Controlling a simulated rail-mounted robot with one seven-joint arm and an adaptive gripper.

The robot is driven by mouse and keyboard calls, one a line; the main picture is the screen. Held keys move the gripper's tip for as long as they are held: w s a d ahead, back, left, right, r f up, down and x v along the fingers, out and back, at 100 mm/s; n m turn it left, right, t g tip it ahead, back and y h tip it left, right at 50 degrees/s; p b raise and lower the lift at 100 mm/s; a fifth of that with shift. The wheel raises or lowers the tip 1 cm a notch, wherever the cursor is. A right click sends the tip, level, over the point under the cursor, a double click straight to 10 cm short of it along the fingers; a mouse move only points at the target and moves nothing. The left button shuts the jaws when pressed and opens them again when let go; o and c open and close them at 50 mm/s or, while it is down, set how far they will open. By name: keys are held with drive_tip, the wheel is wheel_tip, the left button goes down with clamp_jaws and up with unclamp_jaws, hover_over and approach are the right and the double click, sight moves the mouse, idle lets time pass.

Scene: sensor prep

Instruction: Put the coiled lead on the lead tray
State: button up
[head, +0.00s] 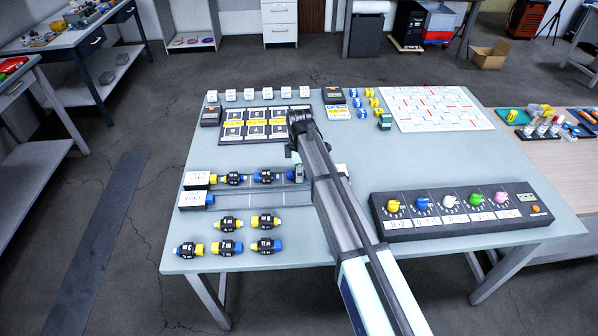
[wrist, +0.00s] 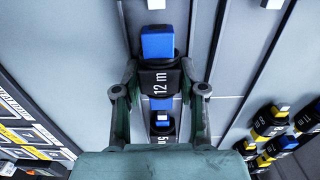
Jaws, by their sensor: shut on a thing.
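My gripper (wrist: 161,92) is shut on a black coiled lead (wrist: 160,80) marked "12 m", with a blue end (wrist: 157,43) pointing up in the wrist view. Another coiled lead marked "5 m" (wrist: 161,123) lies in line below it in that view. The lead tray is a pair of grey channels with white label blocks (head: 197,180) at their left ends. In the head view, two leads (head: 233,179) (head: 266,177) lie in the rear channel. My arm hides most of the held lead there. I cannot tell whether it touches the tray.
Several loose leads (head: 227,223) lie on the table (head: 300,250) in front of the tray. A dark panel with coloured knobs (head: 460,208) stands at the right. A grid of yellow-labelled cells (head: 257,129), white cubes (head: 249,94) and a white chart (head: 437,108) lie behind.

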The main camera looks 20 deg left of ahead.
drive_tip(key=o, duration=1.2)
drive_tip(key=shift+f, duration=0.1)
wheel_tip(320, 180, up, 12)
drive_tip(key=b, duration=0.2)
drive_tip(key=shift+r+b, duration=0.2)
drive_tip(key=shift+b, duration=0.15)
